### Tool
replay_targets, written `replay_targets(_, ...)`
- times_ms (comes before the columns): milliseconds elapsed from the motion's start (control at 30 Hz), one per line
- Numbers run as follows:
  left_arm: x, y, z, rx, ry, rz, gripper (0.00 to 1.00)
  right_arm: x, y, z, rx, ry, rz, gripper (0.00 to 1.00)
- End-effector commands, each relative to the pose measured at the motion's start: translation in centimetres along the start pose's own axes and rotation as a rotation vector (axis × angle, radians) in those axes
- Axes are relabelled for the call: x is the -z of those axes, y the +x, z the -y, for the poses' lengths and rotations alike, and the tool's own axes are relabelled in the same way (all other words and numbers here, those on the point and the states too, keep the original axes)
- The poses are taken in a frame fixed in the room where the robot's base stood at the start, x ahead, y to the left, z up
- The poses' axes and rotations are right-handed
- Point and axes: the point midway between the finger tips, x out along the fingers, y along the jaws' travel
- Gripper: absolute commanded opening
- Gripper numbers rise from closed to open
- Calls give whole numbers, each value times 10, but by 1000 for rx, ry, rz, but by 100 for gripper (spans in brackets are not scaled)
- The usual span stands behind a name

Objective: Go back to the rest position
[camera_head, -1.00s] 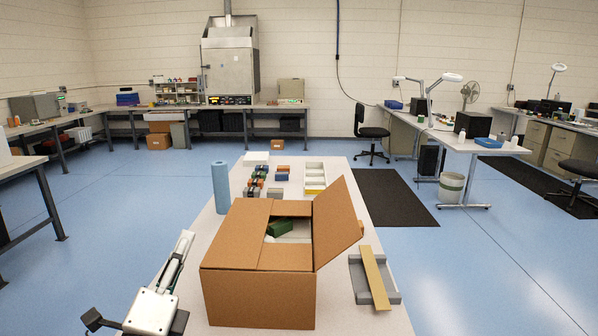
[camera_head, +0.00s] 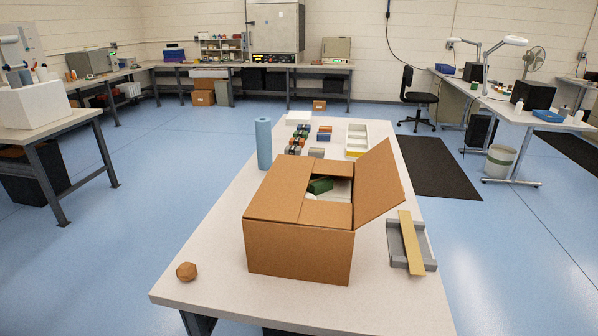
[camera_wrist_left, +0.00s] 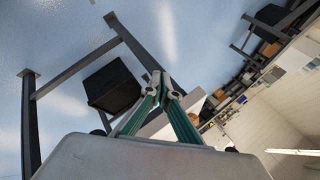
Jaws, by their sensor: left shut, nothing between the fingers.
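My left gripper (camera_wrist_left: 160,82) shows in the left wrist view, with its green-sided fingers meeting at the tips. It is shut and empty, and the floor and table legs lie beyond it. It does not show in the head view. My right gripper is in neither view. The work table (camera_head: 212,268) stands in front of me in the head view, with no arm over it.
On the table are an open cardboard box (camera_head: 297,250) with a green item (camera_head: 320,185) inside, a blue roll (camera_head: 264,143), a small brown faceted object (camera_head: 186,271) near the left corner, and a grey tray (camera_head: 428,262) bearing a tan strip (camera_head: 411,240). Floor left of it is clear.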

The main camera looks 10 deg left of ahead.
Motion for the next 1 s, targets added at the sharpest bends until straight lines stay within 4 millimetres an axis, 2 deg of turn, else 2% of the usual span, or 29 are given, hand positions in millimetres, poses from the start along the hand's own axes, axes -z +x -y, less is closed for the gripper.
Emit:
replay_targets(367, 40, 33, -64, -111, -103, -192, 0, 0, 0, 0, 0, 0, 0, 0)
replay_targets(700, 74, 53, -155, -279, -337, -442, 0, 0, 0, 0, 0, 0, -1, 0)
replay_targets(833, 79, 53, -176, -321, -423, -510, 0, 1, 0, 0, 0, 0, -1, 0)
replay_targets(1000, 81, 52, -185, -341, -475, -549, 0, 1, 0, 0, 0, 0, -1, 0)
